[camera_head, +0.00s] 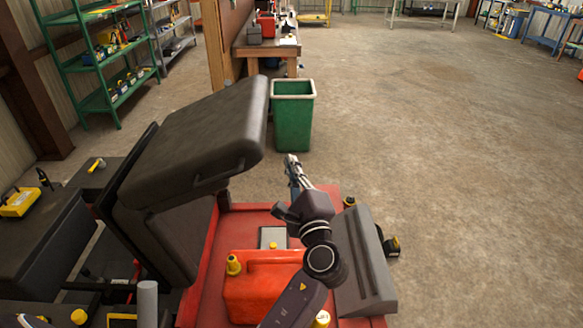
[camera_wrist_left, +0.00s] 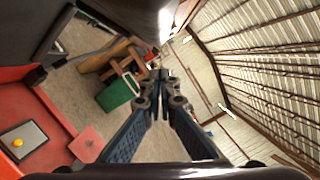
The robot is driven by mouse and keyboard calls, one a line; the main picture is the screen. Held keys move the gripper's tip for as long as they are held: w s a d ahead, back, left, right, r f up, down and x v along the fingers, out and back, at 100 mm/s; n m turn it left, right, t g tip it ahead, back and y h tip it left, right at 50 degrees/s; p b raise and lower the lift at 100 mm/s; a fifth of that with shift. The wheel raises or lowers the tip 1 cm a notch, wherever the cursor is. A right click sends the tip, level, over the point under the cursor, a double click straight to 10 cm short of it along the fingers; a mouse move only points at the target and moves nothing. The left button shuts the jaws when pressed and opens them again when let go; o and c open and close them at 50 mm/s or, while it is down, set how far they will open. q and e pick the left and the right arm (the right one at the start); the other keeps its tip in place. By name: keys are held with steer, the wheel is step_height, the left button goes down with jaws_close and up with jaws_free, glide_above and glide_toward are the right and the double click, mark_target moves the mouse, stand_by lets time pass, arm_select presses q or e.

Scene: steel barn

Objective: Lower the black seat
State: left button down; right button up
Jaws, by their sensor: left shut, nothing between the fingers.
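The black seat (camera_head: 200,135) is tipped up on the red vehicle (camera_head: 335,200), its thick cushion raised at an angle above the body. My left gripper (camera_head: 291,163) is just right of the seat's raised front edge, apart from it in the head view, with its fingers pointing away from me. The fingers are shut and empty; they also show closed together in the left wrist view (camera_wrist_left: 160,76). A dark surface at the upper left of the wrist view may be part of the seat; I cannot tell. My right gripper is in neither view.
A red fuel can (camera_head: 260,292) sits in the vehicle's open bay below the seat. A green bin (camera_head: 293,122) stands on the floor beyond the gripper. Green shelving (camera_head: 100,55) and a workbench (camera_head: 265,48) are behind. The floor to the right is clear.

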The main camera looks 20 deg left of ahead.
arm_select(q)
steer(key=w+a+r+p, duration=0.2)
steer(key=w+a+p, duration=0.1)
steer(key=a, duration=0.3)
steer(key=shift+a, duration=0.4)
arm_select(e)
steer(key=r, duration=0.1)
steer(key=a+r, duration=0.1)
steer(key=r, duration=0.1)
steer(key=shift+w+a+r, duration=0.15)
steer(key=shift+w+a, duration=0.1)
arm_select(q)
steer(key=shift+w, duration=0.1)
